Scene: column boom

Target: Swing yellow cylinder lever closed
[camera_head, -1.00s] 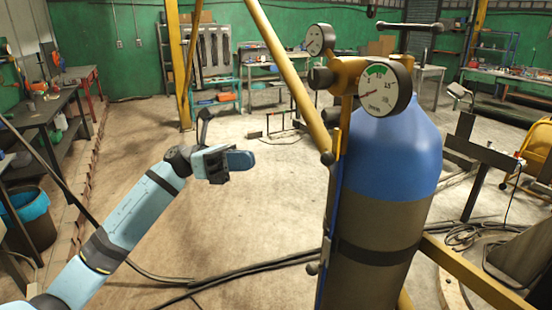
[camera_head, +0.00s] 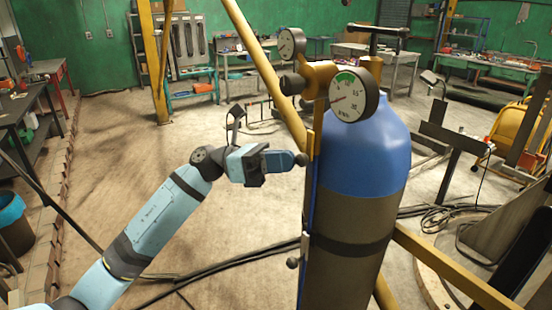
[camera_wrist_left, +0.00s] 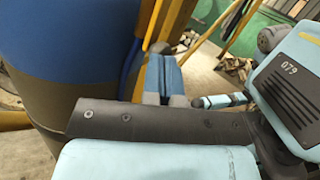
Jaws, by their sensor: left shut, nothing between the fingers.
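A gas cylinder (camera_head: 362,165) with a blue top and grey-brown body stands upright, right of centre; it fills the left of the wrist view (camera_wrist_left: 65,45). I cannot tell which part is the lever. My left gripper (camera_head: 300,160) is shut and empty, its blue fingers pointing right at the upper knob beside the strip. The fingers also show in the wrist view (camera_wrist_left: 165,75). Contact is unclear. My right gripper is out of view.
A yellow diagonal pole (camera_head: 262,70) passes behind the valve. A round gauge (camera_head: 354,95) sits on top of the cylinder. A yellow beam (camera_head: 450,268) runs at lower right. Black cables (camera_head: 220,262) cross the floor. Open floor (camera_head: 130,170) lies left of the cylinder.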

